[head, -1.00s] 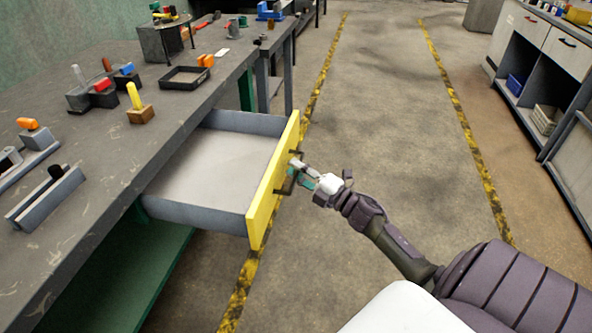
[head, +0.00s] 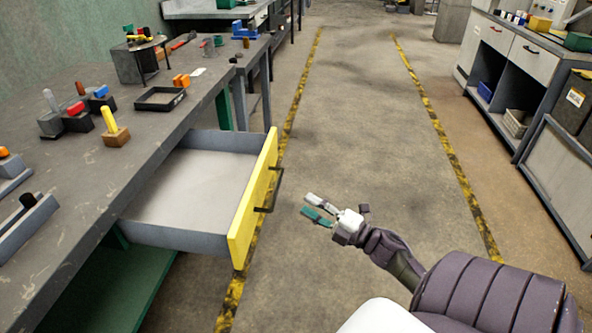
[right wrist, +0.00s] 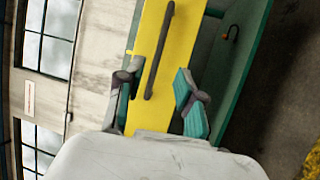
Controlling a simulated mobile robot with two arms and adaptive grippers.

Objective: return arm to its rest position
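My right gripper (head: 312,208) is open and empty in the head view, to the right of the drawer handle (head: 270,190) and apart from it. In the right wrist view the two fingers (right wrist: 157,100) stand apart, with the yellow drawer front (right wrist: 148,65) and its dark handle (right wrist: 160,50) beyond them. The drawer (head: 198,180) is pulled open and looks empty inside. My left gripper is not in view.
The workbench (head: 90,180) on the left holds blocks, a black tray (head: 160,98) and small fixtures. The open drawer juts into the aisle. The aisle floor (head: 365,110) is clear. Cabinets (head: 520,60) stand at the right.

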